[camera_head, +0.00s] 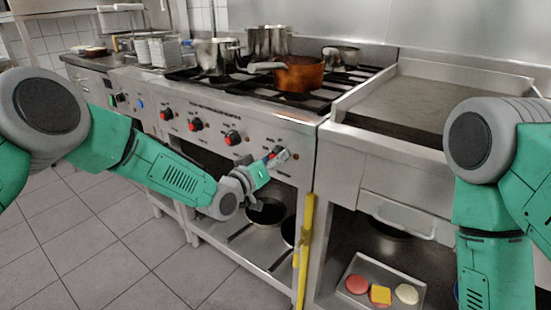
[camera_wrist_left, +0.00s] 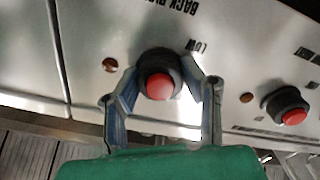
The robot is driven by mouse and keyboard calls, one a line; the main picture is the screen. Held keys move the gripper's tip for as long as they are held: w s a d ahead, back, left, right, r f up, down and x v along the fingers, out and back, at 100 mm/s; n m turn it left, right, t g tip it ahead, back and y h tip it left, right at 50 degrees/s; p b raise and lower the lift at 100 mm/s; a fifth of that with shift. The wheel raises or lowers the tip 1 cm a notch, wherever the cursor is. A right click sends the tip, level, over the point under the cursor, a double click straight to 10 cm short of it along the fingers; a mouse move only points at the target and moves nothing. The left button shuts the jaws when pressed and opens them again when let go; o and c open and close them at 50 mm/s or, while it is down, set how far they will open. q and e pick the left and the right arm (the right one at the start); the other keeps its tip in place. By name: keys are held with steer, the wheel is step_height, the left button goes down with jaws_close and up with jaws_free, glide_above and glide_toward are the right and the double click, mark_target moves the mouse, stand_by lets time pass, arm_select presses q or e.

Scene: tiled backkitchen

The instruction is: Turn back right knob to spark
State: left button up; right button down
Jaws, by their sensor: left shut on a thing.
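The back right knob (camera_head: 280,154) is the rightmost of the knobs on the stove's front panel. In the left wrist view this knob (camera_wrist_left: 160,86) has a red cap and a black body, with a partly visible "BACK RI..." label and "LOW" printed beside it. My left gripper (camera_head: 268,162) is at the knob. In the left wrist view its two fingers (camera_wrist_left: 162,90) are closed on the knob from either side. The knob's pointer is hidden, so its setting cannot be told. My right arm shows at the right, but its gripper is outside the view.
Other red-capped knobs (camera_head: 232,138) line the panel to the left; one neighbour (camera_wrist_left: 290,107) shows in the wrist view. A copper pan (camera_head: 300,74) sits on the burners. A yellow post (camera_head: 305,245) stands below the panel. A griddle (camera_head: 410,100) is to the right.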

arm_select(q)
steer(key=shift+s+f, duration=0.15)
steer(key=shift+f, duration=0.25)
steer(key=o, duration=1.1)
steer(key=shift+o, duration=0.2)
steer(key=shift+r, duration=0.1)
steer(key=shift+r, duration=0.1)
steer(key=shift+a, duration=0.1)
steer(key=shift+s+a, duration=0.1)
steer(key=v, duration=1.1)
steer(key=shift+s+a, duration=0.15)
steer(key=shift+s, duration=0.05)
